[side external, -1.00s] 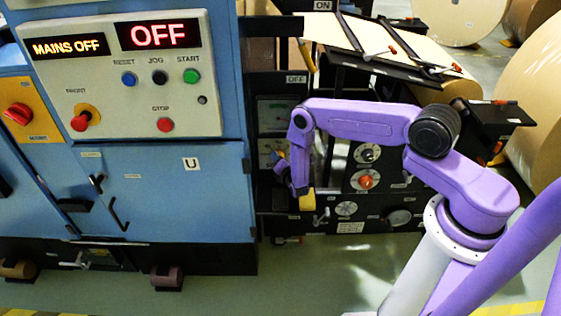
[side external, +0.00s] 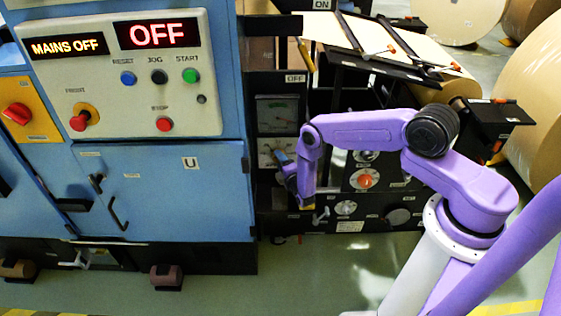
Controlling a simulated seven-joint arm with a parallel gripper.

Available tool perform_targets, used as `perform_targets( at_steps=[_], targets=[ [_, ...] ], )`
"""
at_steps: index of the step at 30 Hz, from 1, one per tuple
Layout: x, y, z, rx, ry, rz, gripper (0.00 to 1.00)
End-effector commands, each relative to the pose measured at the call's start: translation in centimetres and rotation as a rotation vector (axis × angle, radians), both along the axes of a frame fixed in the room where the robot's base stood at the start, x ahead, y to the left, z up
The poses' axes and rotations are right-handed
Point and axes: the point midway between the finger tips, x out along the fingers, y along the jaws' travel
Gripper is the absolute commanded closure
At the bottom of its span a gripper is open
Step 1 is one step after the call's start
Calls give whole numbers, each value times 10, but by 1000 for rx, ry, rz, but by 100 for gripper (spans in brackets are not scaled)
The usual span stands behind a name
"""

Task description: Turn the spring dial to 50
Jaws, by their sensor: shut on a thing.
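My gripper (side external: 279,157) is at the dark upright panel left of the arm, in front of a white-faced dial (side external: 266,149), which I take to be the spring dial. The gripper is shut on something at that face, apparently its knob. The fingers and wrist cover much of the dial. Its pointer and numbers are too small and too hidden to read.
A gauge (side external: 277,112) sits just above the dial. An orange-red knob (side external: 365,180) and a lower round dial (side external: 346,208) are on the panel to the right. The blue cabinet (side external: 160,190) stands close on the left.

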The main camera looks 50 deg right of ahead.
Motion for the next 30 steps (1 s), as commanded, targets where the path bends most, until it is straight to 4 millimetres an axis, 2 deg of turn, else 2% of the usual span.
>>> perform_targets(
  at_steps=[9,23,24,25,26,30],
  targets=[
    [0,0,-1,69,-70,-1,84],
    [0,-1,-1,79,-79,-1,84],
    [0,-1,-1,79,-79,-2,44],
    [0,-1,-1,79,-79,-2,34],
    [0,-1,-1,79,-79,-1,29],
    [0,0,-1,78,-79,-1,29]
  ],
)
